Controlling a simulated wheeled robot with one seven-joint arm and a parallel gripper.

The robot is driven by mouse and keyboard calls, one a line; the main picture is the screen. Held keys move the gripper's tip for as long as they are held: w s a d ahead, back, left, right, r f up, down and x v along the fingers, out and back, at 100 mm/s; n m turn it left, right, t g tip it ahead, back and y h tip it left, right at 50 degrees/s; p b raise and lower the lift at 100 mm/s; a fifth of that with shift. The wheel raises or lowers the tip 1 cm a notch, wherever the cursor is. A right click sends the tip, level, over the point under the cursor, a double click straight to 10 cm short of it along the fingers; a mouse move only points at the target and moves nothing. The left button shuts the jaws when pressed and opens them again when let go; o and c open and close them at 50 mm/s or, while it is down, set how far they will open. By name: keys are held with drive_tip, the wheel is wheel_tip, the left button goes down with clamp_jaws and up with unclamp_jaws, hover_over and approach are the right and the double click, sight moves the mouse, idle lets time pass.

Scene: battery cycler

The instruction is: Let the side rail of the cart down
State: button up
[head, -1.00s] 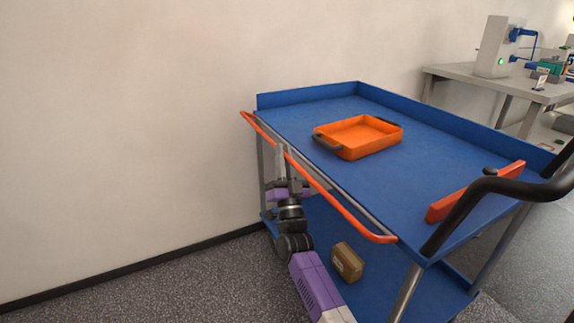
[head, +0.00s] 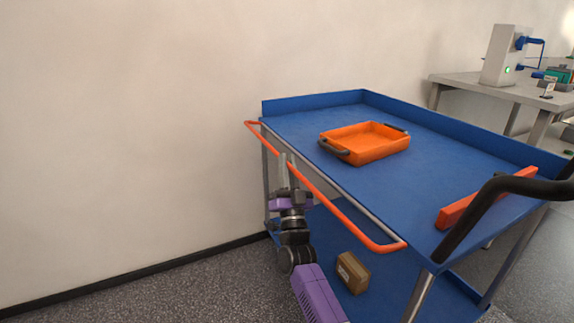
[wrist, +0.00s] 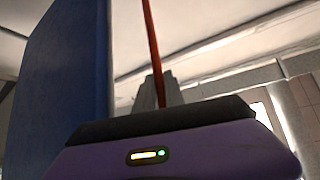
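The cart's side rail (head: 325,199) is a thin orange bar along the near long side of the blue cart (head: 430,165). It stands a little out from the cart's edge, near deck height, with a grey bar showing behind it. My gripper (head: 287,168) is at the rail, left of its middle, reaching up from below. In the wrist view the rail (wrist: 152,40) runs down between the two grey fingers (wrist: 160,92), which look closed around it. The exact contact is small and partly hidden by the gripper body.
An orange tray (head: 368,155) sits on the cart's top deck, with an orange bar (head: 455,212) near the black handle (head: 490,192). A brown box (head: 352,272) lies on the lower shelf. A wall stands behind; floor is clear at left.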

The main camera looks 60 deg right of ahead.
drive_tip(key=o, duration=0.3)
drive_tip(key=shift+o, duration=0.2)
drive_tip(key=v, duration=0.8)
drive_tip(key=shift+p, duration=0.4)
